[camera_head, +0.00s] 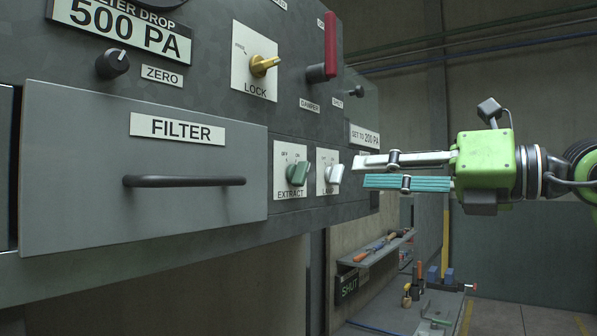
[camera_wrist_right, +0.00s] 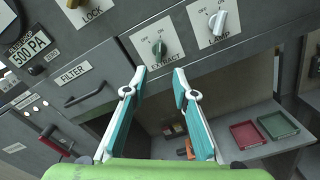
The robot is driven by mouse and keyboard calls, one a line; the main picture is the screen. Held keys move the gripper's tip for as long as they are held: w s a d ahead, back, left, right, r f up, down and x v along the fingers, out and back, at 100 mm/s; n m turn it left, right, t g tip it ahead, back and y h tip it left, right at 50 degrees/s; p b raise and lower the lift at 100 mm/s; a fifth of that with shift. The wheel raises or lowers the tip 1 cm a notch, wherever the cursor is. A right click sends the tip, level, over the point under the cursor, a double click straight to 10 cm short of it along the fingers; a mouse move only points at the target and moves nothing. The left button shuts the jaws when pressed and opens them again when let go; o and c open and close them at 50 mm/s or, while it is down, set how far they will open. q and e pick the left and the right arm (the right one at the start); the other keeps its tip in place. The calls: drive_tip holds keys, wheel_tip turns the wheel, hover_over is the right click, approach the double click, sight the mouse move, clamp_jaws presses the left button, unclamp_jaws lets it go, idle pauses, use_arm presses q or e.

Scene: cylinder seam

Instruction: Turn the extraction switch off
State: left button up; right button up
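The extraction switch (camera_head: 298,173) is a green knob on a white plate marked EXTRACT, with OFF at upper left and ON at upper right. Its handle seems to lean to the upper right, towards ON. It also shows in the right wrist view (camera_wrist_right: 158,47), just beyond the fingertips. My right gripper (camera_head: 361,173) is to the right of the panel, its fingers pointing left. In the right wrist view its two teal-padded fingers (camera_wrist_right: 159,73) are apart with nothing between them. It is not touching the switch. My left gripper is in neither view.
A white lamp switch (camera_head: 334,174) sits just right of the extraction switch. A filter drawer (camera_head: 70,190) with a dark protruding handle (camera_head: 184,181) is to the left. Above are a yellow lock knob (camera_head: 264,66) and a red damper lever (camera_head: 329,50). A shelf (camera_head: 372,250) with tools is below.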

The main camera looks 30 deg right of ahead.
drive_tip(key=p, duration=0.3)
approach(306, 174)
drive_tip(key=w, duration=0.2)
drive_tip(key=x, duration=0.2)
drive_tip(key=p+x, duration=0.1)
drive_tip(key=x, duration=0.1)
drive_tip(key=p+x, duration=0.1)
drive_tip(key=x, duration=0.1)
drive_tip(key=shift+w+a+r, duration=0.1)
drive_tip(key=shift+w+a, duration=0.1)
drive_tip(key=shift+a, duration=0.25)
drive_tip(key=shift+w+a, duration=0.15)
drive_tip(key=shift+w, duration=0.2)
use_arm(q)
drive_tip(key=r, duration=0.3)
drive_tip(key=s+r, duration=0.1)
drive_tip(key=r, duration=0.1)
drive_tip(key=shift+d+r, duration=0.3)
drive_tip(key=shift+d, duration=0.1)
use_arm(e)
drive_tip(key=shift+w, duration=0.1)
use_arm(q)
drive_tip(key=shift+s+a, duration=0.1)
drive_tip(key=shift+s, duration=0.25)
use_arm(e)
clamp_jaws()
